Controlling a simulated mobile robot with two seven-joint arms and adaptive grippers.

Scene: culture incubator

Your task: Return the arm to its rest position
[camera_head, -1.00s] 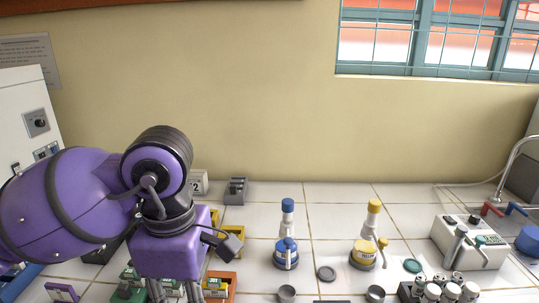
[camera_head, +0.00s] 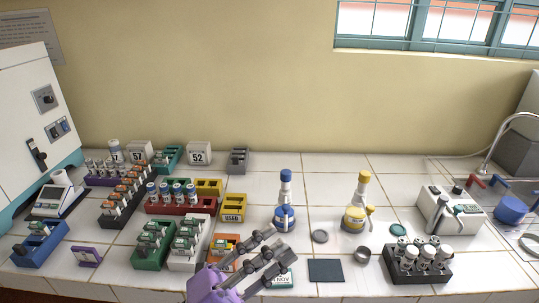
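My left gripper (camera_head: 276,243) shows at the bottom centre, with its purple body at the bottom edge and its grey fingers pointing up and right. The fingers are apart and I see nothing held between them. It is over the front of the white tiled bench (camera_head: 330,205), in front of an orange rack (camera_head: 222,240) that it partly covers. Most of the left arm is out of the picture. My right gripper does not show.
Several coloured tube racks, including a red one (camera_head: 180,208), crowd the bench's left half. A blue-capped bottle (camera_head: 285,200) and yellow-capped bottle (camera_head: 358,205) stand mid-bench. A black vial rack (camera_head: 417,265) and white device (camera_head: 452,212) are right. A dark flat pad (camera_head: 326,270) lies in front.

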